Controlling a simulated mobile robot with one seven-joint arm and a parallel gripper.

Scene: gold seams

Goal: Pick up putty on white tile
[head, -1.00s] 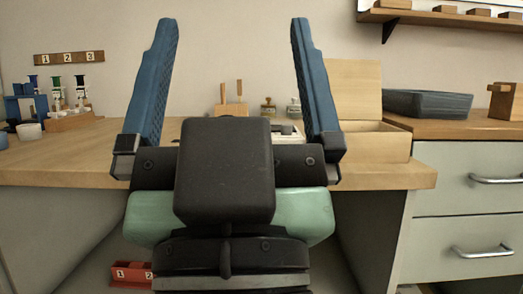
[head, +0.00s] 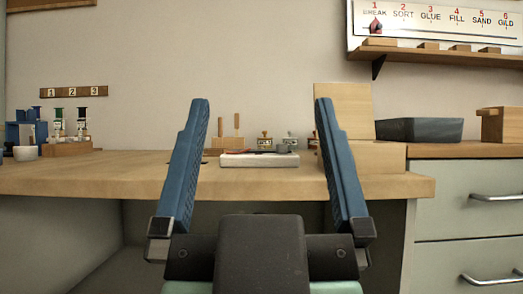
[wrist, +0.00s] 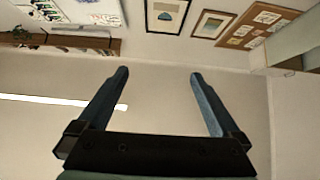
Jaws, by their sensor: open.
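A white tile (head: 259,160) lies on the wooden bench, seen between my fingers in the head view. A small grey lump (head: 283,149), possibly the putty, sits at its right end. Something thin, dark and reddish lies on its left part, too small to make out. My gripper (head: 262,100) is open and empty, its two blue fingers pointing up in front of the bench edge. The wrist view shows the open gripper (wrist: 158,73) against a plain wall and upside-down room fittings; neither tile nor putty shows there.
The bench top (head: 120,175) has clear room left of the tile. Small stamps (head: 265,139) stand behind it. A wooden box (head: 355,158) is to the right, with a grey tray (head: 419,130) beyond it. Coloured bottles (head: 70,127) stand far left.

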